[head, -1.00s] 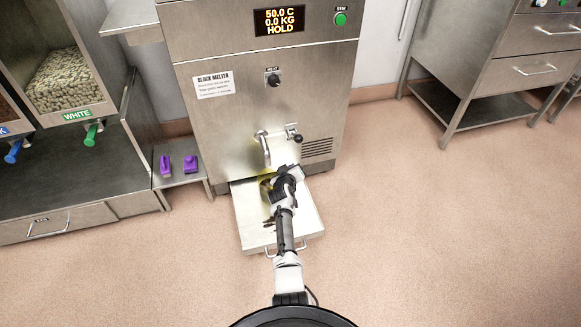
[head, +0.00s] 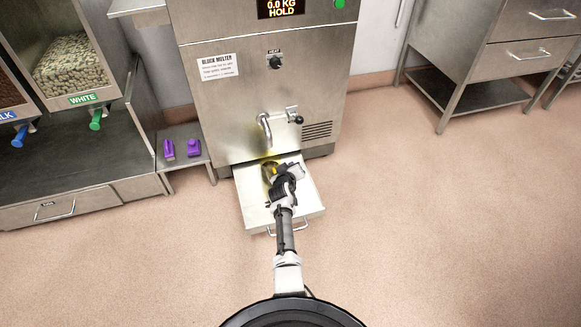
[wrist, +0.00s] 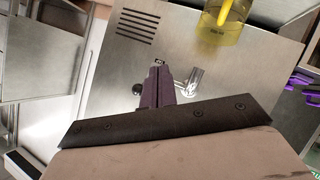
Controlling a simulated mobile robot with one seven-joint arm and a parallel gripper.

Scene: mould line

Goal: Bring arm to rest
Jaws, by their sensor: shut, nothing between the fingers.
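My gripper shows in the wrist view (wrist: 157,74) as two dark fingers pressed together, with nothing between them. In the head view my arm reaches over the pulled-out tray (head: 254,213) at the foot of the block melter (head: 235,110); its fingertips are hard to make out there. A clear yellow-tinted jug (head: 268,171) stands on the tray below the spout, just left of my wrist and partly hidden by it. The jug also shows at the top of the wrist view (wrist: 222,27), with yellow inside, apart from my fingers.
The melter's spout (head: 264,130) and valve knob (head: 296,119) stick out above the tray. A small side shelf (head: 188,181) holds two purple items (head: 193,147). Bean dispensers (head: 72,72) stand at left, a steel drawer table (head: 470,75) at right. Open floor lies on both sides.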

